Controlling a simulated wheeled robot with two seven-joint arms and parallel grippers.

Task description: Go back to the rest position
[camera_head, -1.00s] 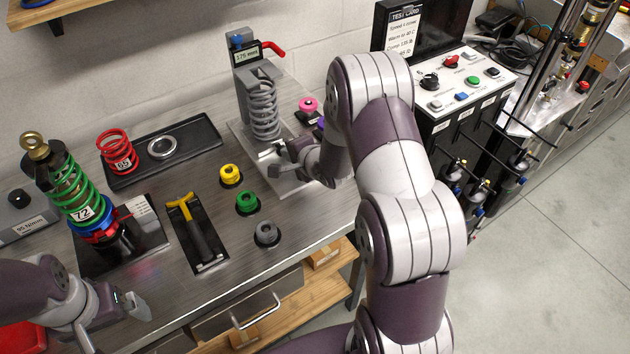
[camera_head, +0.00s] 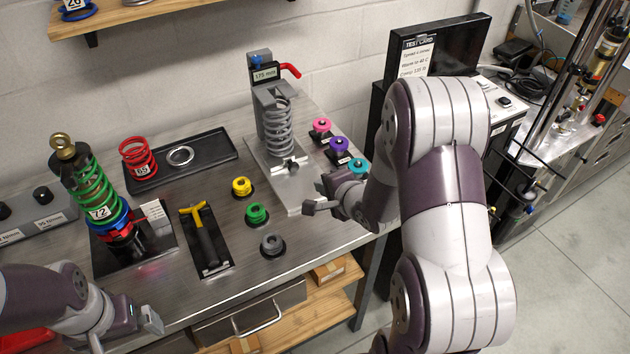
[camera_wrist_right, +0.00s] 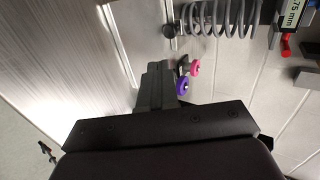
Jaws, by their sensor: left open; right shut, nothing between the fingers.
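My right gripper (camera_head: 318,208) is shut and empty. In the head view it hovers near the right front of the workbench, in front of the spring tester's base plate and apart from it. Its dark fingers (camera_wrist_right: 155,88) also show in the right wrist view. My left gripper (camera_head: 150,325) is open and empty at the lower left, by the bench's front edge. The spring tester (camera_head: 262,90) holds a grey coil spring (camera_head: 277,125), which also shows in the right wrist view (camera_wrist_right: 220,18).
A shock with a green spring (camera_head: 92,190) stands at left. A red spring (camera_head: 138,158), a black tray (camera_head: 205,140), a yellow-handled tool (camera_head: 207,240) and several coloured knobs (camera_head: 241,187) sit on the bench. The test-card cabinet (camera_head: 440,50) stands right, behind my right arm.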

